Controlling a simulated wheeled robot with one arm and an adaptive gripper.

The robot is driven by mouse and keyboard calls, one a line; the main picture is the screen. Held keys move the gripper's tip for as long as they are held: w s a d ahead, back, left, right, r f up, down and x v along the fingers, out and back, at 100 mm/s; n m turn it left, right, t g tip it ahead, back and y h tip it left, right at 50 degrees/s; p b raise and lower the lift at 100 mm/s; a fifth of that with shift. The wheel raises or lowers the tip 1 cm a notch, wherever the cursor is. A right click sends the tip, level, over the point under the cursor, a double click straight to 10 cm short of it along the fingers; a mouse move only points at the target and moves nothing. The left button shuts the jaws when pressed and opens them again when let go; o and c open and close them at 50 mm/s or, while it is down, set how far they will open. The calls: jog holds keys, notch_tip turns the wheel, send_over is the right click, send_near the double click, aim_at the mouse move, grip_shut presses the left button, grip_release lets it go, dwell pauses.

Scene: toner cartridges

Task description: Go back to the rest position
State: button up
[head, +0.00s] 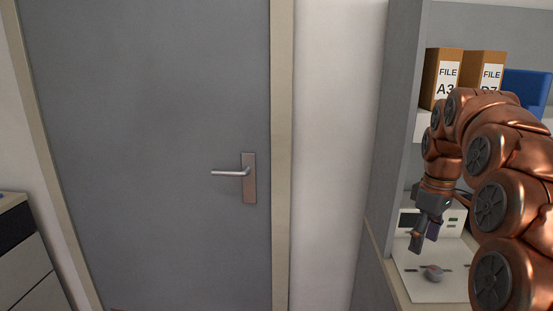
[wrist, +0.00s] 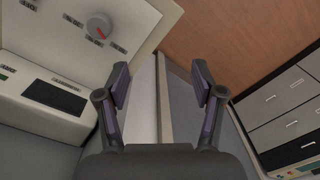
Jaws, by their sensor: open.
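My gripper (head: 426,229) hangs at the end of my copper-coloured arm on the right of the head view, in front of a shelf unit. It points down, above a white panel with a round grey knob (head: 433,272). In the wrist view my gripper (wrist: 160,88) has its two dark fingers apart with nothing between them. The knob (wrist: 99,26) shows at upper left there, with a red mark on it, apart from the fingers.
A grey door (head: 140,120) with a lever handle (head: 232,172) fills the left. File boxes (head: 443,78) and a blue object (head: 527,87) stand on the shelf. A drawer cabinet (wrist: 285,105) is at right in the wrist view. Brown floor (wrist: 225,35) looks clear.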

jog(key=s+a+f+m+p, duration=0.1)
jog(key=s+a+m+p, duration=0.15)
jog(key=s+a, duration=1)
jog(key=s+a+f+m, duration=0.1)
jog(key=s+f, duration=0.3)
jog(key=s, duration=0.6)
jog(key=s+a+f+m+g+p, duration=0.1)
jog(key=s+f+m, duration=0.2)
jog(key=s, duration=0.7)
jog(key=shift+s+a+f+g+p, duration=0.15)
jog(key=shift+a+f+g+p, duration=0.1)
jog(key=shift+f+g+p, duration=0.1)
